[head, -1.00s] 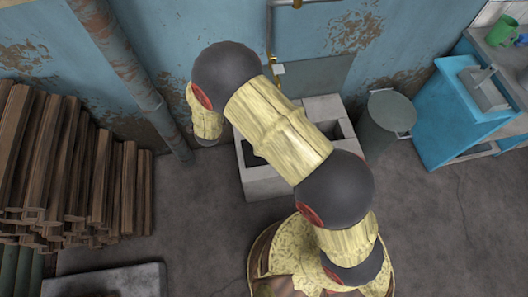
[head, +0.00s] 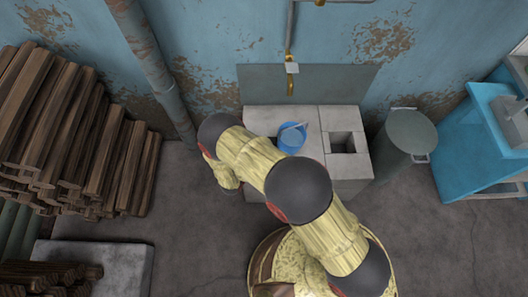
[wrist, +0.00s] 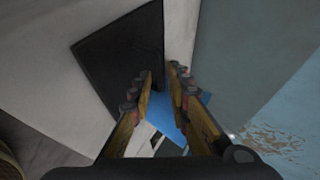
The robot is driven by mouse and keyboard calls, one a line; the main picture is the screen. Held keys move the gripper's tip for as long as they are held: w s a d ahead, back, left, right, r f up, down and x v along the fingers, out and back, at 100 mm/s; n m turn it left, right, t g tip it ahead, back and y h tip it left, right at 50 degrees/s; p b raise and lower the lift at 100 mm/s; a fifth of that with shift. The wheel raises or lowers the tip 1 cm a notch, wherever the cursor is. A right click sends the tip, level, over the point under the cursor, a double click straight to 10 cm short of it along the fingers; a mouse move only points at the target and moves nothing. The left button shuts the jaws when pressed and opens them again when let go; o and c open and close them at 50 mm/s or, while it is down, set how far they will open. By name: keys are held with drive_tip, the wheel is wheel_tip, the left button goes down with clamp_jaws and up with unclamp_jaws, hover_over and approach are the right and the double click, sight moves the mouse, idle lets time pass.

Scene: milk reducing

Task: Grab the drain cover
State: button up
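I cannot single out a drain cover for certain in either view. A dark square panel or opening (wrist: 122,55) is set in a pale surface in the wrist view, beyond the fingertips. In the head view, a square hole (head: 342,143) shows on the right of the pale block stand (head: 313,117). My gripper (wrist: 162,75) shows in the wrist view with its fingers apart and nothing clearly held. A blue surface (wrist: 166,108) shows between and behind the fingers. In the head view my gripper is hidden; my arm bends down left of the stand.
A blue pot (head: 291,137) with a pale handle or utensil sits on the stand. A grey bin (head: 405,140) stands right of it, then a blue cabinet (head: 455,140). Stacked wood (head: 75,130) and a pipe (head: 150,70) are at left. Open floor (head: 185,240) lies in front.

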drive_tip(key=b+x, duration=0.1)
drive_tip(key=x, duration=0.1)
drive_tip(key=b+x, duration=0.1)
drive_tip(key=x, duration=0.1)
drive_tip(key=shift+w+a+f, duration=0.15)
drive_tip(key=shift+w+f, duration=0.05)
drive_tip(key=shift+w, duration=0.1)
drive_tip(key=shift+c, duration=0.8)
clamp_jaws()
